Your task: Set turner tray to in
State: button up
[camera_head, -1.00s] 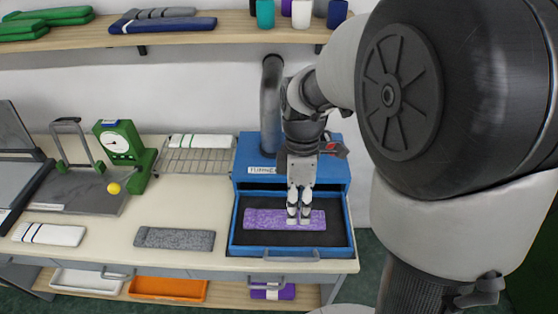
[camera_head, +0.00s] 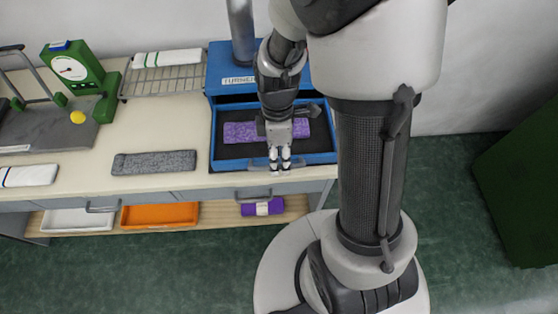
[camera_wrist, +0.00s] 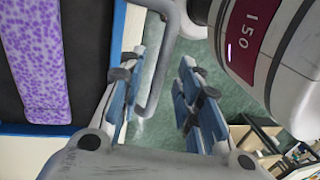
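The blue turner (camera_head: 221,86) stands at the right end of the bench. Its tray (camera_head: 222,166), blue-rimmed with a dark floor, is pulled out toward the front. A purple speckled folded knit (camera_head: 240,132) lies in it; it also shows at the left of the wrist view (camera_wrist: 35,60). My gripper (camera_head: 280,169) points down at the tray's front edge. In the wrist view my gripper (camera_wrist: 162,75) has its fingers apart, with the grey tray handle (camera_wrist: 163,62) appearing between them, nearer the left finger. I cannot tell whether they touch. My arm hides part of the turner.
A grey folded knit (camera_head: 154,163) lies left of the tray. A wire rack (camera_head: 160,85) and a green dial device (camera_head: 75,70) stand further left. A drawer handle (camera_head: 253,195) sits below the tray. An orange bin (camera_head: 160,215) is on the lower shelf.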

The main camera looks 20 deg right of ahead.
jog(key=shift+s+f, duration=0.1)
jog(key=shift+f, duration=0.25)
jog(key=shift+c, duration=0.3)
grip_shut()
